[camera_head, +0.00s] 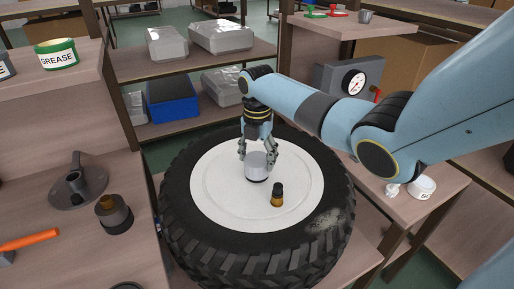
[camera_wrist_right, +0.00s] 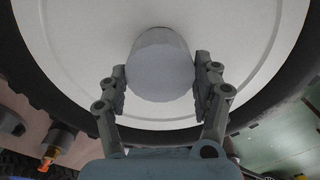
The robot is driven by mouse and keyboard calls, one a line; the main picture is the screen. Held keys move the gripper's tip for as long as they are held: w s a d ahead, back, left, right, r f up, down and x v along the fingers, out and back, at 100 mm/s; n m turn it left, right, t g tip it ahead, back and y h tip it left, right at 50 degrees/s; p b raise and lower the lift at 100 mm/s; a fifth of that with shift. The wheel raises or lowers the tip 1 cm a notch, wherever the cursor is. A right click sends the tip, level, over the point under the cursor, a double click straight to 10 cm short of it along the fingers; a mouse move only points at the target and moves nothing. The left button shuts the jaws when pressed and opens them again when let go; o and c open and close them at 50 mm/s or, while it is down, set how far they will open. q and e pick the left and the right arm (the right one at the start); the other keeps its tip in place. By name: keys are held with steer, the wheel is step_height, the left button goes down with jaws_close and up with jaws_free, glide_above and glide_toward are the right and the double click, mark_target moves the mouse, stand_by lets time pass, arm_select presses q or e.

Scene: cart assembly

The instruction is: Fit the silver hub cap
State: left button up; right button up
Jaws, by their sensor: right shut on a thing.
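The silver hub cap (camera_head: 257,167) is a short pale grey cylinder over the middle of the white wheel disc (camera_head: 215,185). My right gripper (camera_head: 258,155) comes down from above and is shut on it. In the right wrist view the hub cap (camera_wrist_right: 160,65) sits between the two fingers of the right gripper (camera_wrist_right: 161,85). The wheel lies flat, with a black treaded tyre (camera_head: 190,240) around the disc. I cannot tell whether the cap's lower edge touches the disc. My left gripper is not in view.
The left bench holds a grey flanged part (camera_head: 77,185), a dark cylindrical part (camera_head: 114,213) and an orange-handled tool (camera_head: 28,241). A gauge box (camera_head: 345,80) stands behind my right arm.

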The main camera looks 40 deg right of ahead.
steer(key=shift+f+b, duration=0.4)
steer(key=shift+f, duration=0.3)
steer(key=o, duration=1.2)
steer(key=shift+o, duration=0.2)
step_height(320, 180, up, 12)
steer(key=shift+s+f, duration=0.1)
